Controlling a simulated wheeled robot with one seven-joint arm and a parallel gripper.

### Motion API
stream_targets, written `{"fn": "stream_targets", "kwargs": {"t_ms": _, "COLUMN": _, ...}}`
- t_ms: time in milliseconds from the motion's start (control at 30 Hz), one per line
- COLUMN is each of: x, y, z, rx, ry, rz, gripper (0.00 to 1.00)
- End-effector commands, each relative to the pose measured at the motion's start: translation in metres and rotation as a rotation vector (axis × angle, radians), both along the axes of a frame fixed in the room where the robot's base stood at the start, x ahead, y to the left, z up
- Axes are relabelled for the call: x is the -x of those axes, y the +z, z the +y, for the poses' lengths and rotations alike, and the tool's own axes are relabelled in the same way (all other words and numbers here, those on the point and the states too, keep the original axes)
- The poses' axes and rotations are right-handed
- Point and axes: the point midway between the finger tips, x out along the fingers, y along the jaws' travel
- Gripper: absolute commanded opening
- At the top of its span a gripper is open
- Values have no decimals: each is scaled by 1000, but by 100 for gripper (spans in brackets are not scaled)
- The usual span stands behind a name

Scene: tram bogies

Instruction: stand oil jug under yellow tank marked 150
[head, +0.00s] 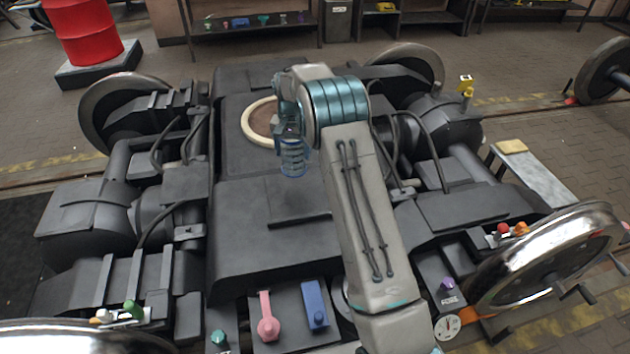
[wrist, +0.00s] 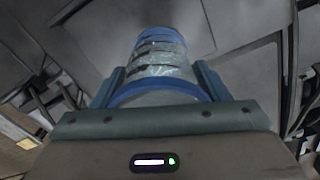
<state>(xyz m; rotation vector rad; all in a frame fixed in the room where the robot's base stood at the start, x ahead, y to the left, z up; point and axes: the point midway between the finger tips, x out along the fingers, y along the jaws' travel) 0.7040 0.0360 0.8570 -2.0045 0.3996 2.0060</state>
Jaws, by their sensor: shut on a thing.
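My gripper (head: 290,136) points down above the middle of the dark bogie frame and is shut on a clear, ribbed cylinder with blue bands (head: 292,160). In the wrist view the cylinder (wrist: 158,62) sits between the two fingers and extends away from them. I cannot tell from its shape whether it is the oil jug. A small yellow block with a dark mark (head: 466,82) stands at the back right of the bogie, above a yellow knob (head: 468,94). Its mark is too small to read, and I make out no tank clearly marked 150.
A round pale-rimmed opening (head: 246,124) lies just left of my gripper. Bogie wheels (head: 550,255) and hoses stand around. A pink-handled part (head: 266,318) and a blue block (head: 315,304) lie at the front. A red drum (head: 82,30) stands at the back left.

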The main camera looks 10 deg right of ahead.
Motion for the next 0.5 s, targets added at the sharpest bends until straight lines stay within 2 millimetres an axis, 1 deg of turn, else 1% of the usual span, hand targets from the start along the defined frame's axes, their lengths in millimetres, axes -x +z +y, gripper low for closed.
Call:
{"fn": "stream_targets", "kwargs": {"t_ms": 33, "x": 7, "y": -4, "z": -10, "rx": 0, "ry": -3, "rz": 3, "gripper": 42}}
{"fn": "stream_targets", "kwargs": {"t_ms": 100, "x": 15, "y": -14, "z": -22, "rx": 0, "ry": -4, "rz": 3, "gripper": 42}}
{"fn": "stream_targets", "kwargs": {"t_ms": 300, "x": 37, "y": -37, "z": -54, "rx": 0, "ry": -1, "rz": 1, "gripper": 42}}
{"fn": "stream_targets", "kwargs": {"t_ms": 400, "x": 42, "y": -43, "z": -62, "rx": 0, "ry": -1, "rz": 0, "gripper": 42}}
{"fn": "stream_targets", "kwargs": {"t_ms": 500, "x": 45, "y": -47, "z": -65, "rx": 0, "ry": 1, "rz": -1, "gripper": 42}}
